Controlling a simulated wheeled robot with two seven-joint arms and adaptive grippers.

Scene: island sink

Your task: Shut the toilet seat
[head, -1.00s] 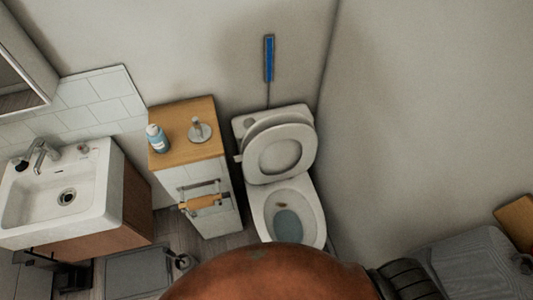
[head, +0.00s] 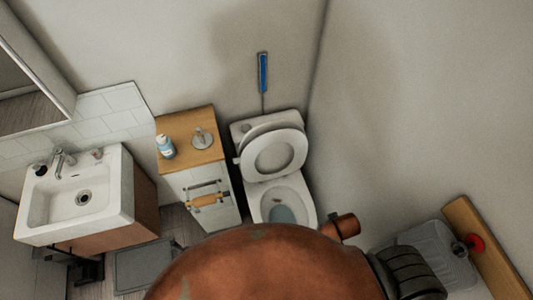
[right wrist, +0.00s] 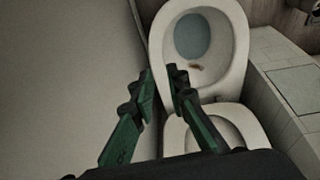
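The white toilet (head: 303,203) stands against the back wall in the head view, its bowl open. Its seat ring (head: 301,152) is raised and leans back, with the lid (head: 273,158) behind it. In the right wrist view the bowl (right wrist: 240,45) is at the top and the raised seat (right wrist: 245,118) is below it. My right gripper (right wrist: 161,76) has two green fingers with a narrow gap between the tips and nothing held. In that picture its fingers overlap the left edge of the toilet; I cannot tell whether they touch it. My left gripper is not in view.
A narrow cabinet (head: 219,185) with a bottle (head: 166,147) and a dispenser (head: 202,139) stands left of the toilet. A sink (head: 82,200) is farther left. A wall is close on the toilet's right. A blue brush (head: 262,73) hangs above. A grey basket (head: 435,243) is at right.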

